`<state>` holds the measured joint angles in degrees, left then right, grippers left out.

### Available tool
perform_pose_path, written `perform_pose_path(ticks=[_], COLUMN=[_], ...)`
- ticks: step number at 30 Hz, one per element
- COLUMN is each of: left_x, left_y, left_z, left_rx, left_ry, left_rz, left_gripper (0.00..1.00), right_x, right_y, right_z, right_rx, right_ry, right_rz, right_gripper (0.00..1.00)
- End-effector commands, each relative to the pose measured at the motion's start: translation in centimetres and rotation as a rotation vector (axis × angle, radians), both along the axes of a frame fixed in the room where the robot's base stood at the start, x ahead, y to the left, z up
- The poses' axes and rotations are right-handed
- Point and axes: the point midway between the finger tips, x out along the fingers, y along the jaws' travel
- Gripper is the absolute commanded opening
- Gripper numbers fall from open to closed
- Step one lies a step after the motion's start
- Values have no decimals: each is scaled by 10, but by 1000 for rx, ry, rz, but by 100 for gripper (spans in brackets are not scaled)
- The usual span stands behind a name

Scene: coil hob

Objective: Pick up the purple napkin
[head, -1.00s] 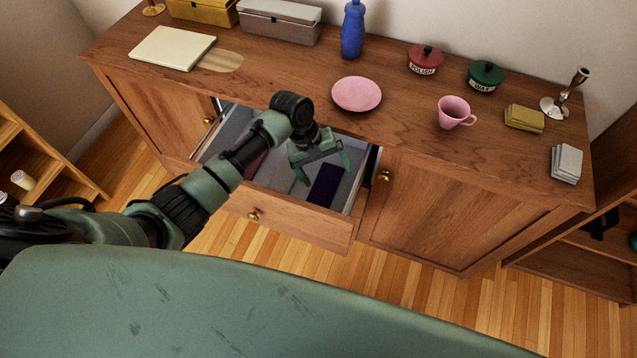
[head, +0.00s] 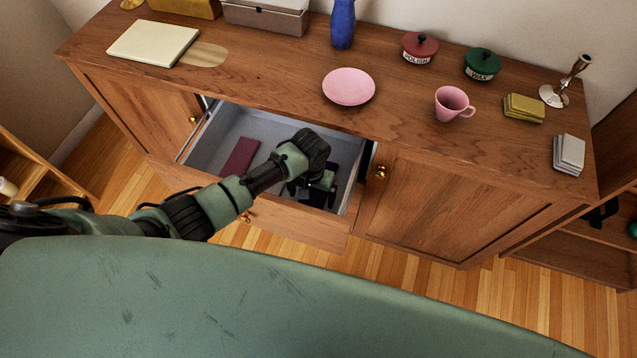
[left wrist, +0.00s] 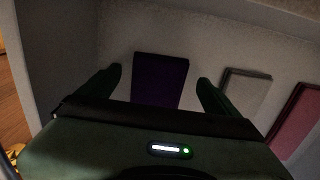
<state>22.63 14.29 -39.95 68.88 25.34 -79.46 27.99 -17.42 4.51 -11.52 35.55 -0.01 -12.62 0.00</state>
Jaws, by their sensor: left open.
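The dark purple napkin (left wrist: 160,80) lies flat on the floor of the open drawer (head: 288,227), near its right end. In the left wrist view it shows between the two fingers of my left gripper (left wrist: 158,80), which is open and empty. One finger is on each side of it; I cannot tell whether they touch it. In the head view my left gripper (head: 312,188) reaches down into the drawer and its wrist hides most of the napkin. My right gripper is not in view.
A maroon folded cloth (head: 240,156) lies in the drawer's left part; a grey one (left wrist: 245,93) lies between it and the purple napkin. On the cabinet top stand a pink plate (head: 349,86), a pink cup (head: 452,103) and a blue vase (head: 343,25). The drawer walls are close around my gripper.

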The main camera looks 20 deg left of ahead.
Motion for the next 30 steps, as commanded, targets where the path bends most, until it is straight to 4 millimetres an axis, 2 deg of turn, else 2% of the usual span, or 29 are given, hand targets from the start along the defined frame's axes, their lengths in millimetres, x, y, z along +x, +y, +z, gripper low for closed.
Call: perform_pose_path(ticks=[3,10,17,30], left_x=[-1,0,0,1], left_y=[0,0,0,4], left_z=[-10,-10,-10,-3], left_rx=[0,-1,-1,-1], left_ry=[1,0,0,-2], left_rz=[0,0,0,2], left_gripper=[93,93,29,27], right_x=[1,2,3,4], right_y=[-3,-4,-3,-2], right_z=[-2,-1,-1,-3], right_rx=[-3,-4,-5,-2], right_ry=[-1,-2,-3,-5], right_rz=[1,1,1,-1], right_gripper=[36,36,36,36])
